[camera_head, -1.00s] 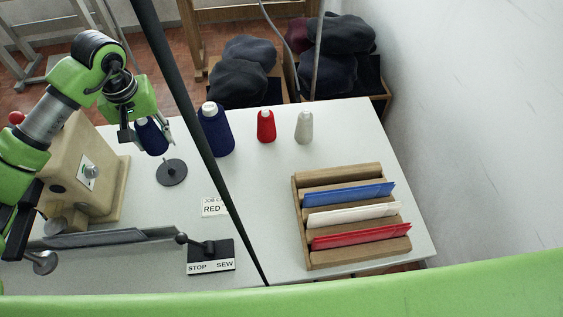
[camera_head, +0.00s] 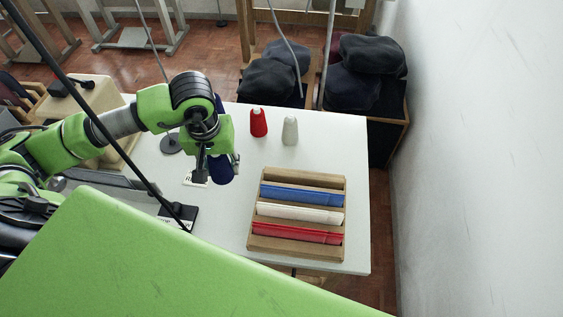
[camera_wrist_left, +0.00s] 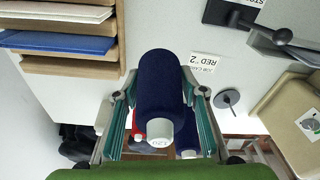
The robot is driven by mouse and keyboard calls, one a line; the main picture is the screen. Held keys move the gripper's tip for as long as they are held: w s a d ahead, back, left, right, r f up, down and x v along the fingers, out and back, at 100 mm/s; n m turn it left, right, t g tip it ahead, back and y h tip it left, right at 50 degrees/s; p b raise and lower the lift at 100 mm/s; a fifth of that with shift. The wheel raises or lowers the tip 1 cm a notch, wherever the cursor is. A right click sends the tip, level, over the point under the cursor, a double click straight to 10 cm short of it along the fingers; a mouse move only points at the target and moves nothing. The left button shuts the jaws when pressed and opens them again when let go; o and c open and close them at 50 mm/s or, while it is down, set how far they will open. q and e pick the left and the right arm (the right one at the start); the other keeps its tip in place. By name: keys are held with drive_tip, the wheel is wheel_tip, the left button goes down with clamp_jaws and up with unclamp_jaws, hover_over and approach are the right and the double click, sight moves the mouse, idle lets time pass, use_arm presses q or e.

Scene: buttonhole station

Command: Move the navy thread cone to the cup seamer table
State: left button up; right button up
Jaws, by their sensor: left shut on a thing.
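My left gripper (camera_head: 218,158) is shut on a navy thread cone (camera_head: 222,172), held over the white table (camera_head: 215,235). In the left wrist view this navy cone (camera_wrist_left: 160,82) lies between the two teal-lined fingers, its pale numbered end towards my palm. A second navy cone (camera_head: 219,102) stands on the table, mostly hidden behind my gripper in the head view; in the wrist view it shows beyond the held cone (camera_wrist_left: 187,138). My right gripper is in neither view. I cannot tell which table is the cup seamer table.
A red cone (camera_head: 258,123) and a white cone (camera_head: 290,131) stand behind. A wooden rack (camera_head: 298,180) holds blue, white and red sheets. A dark round stand (camera_head: 171,144), a stop/sew lever and a beige machine are left. Dark bundles (camera_head: 268,80) lie behind the table.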

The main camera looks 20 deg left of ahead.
use_arm(q)
drive_tip(key=shift+w+a+f, duration=0.25)
drive_tip(key=shift+w, duration=0.2)
drive_tip(key=shift+w+a+f, duration=0.2)
drive_tip(key=shift+w+f, duration=0.05)
drive_tip(key=shift+w, duration=0.15)
drive_tip(key=w+f+b, duration=0.1)
drive_tip(key=w+f, duration=0.1)
drive_tip(key=w, duration=0.2)
drive_tip(key=b, duration=0.5)
hover_over(242, 158)
drive_tip(key=f, duration=0.6)
drive_tip(key=shift+s+d+f, duration=0.2)
drive_tip(key=shift+s+f, duration=0.05)
drive_tip(key=shift+s, duration=0.15)
drive_tip(key=f+b, duration=0.2)
drive_tip(key=f, duration=0.1)
drive_tip(key=shift+w+f, duration=0.15)
drive_tip(key=shift+w, duration=0.05)
drive_tip(key=shift+w+f, duration=0.1)
drive_tip(key=shift+f, duration=0.2)
drive_tip(key=shift+a+r, duration=0.1)
drive_tip(key=shift+b, duration=0.3)
drive_tip(key=o, duration=1.1)
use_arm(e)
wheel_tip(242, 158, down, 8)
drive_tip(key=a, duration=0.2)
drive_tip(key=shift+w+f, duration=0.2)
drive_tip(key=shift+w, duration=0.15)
